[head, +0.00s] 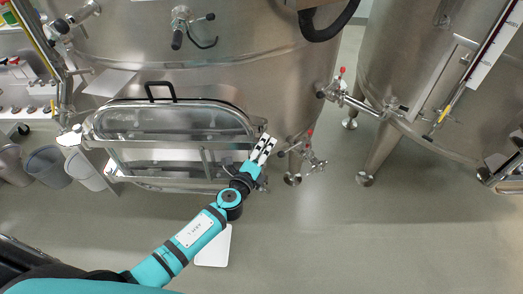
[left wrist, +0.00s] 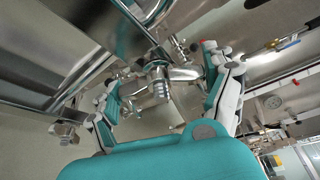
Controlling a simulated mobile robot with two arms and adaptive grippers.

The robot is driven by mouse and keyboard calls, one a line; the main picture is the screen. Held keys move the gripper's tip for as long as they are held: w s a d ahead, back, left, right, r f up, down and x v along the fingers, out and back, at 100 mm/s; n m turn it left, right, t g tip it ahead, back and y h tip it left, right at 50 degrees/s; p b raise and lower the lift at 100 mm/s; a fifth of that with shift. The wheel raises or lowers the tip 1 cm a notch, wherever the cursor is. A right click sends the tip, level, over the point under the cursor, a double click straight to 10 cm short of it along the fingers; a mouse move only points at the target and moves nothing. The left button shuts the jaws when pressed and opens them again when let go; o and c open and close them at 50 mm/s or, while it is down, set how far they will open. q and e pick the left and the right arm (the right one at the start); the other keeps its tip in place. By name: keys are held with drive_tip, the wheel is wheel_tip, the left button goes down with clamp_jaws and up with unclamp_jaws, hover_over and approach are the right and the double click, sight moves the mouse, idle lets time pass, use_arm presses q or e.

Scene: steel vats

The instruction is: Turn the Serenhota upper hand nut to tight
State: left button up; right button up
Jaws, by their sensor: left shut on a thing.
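A steel vat has an oblong manway door (head: 165,122) with a black handle on its front. My left gripper (head: 263,146) is at the right end of this door. In the left wrist view, the fingers of my left gripper (left wrist: 163,78) stand on either side of a shiny metal hand nut (left wrist: 158,88) with rounded lobes, and are shut on it. In the head view the gripper covers this nut. Another metal fitting (left wrist: 65,132) shows at the lower left of the wrist view. I cannot read a vat name. My right gripper is not in view.
Valves with red knobs (head: 308,134) stick out just right of my gripper. A second steel vat (head: 410,80) on legs stands at the right, joined by a pipe (head: 362,104). Grey bins (head: 46,163) stand at the left. The floor (head: 370,235) in front is clear.

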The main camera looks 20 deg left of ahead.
use_arm(q)
drive_tip(key=shift+f, duration=0.1)
drive_tip(key=o, duration=1)
drive_tip(key=shift+s, duration=0.1)
drive_tip(key=shift+s, duration=0.3)
drive_tip(key=s+a+r, duration=0.1)
drive_tip(key=s, duration=1)
drive_tip(key=shift+r, duration=0.4)
drive_tip(key=shift+f, duration=0.1)
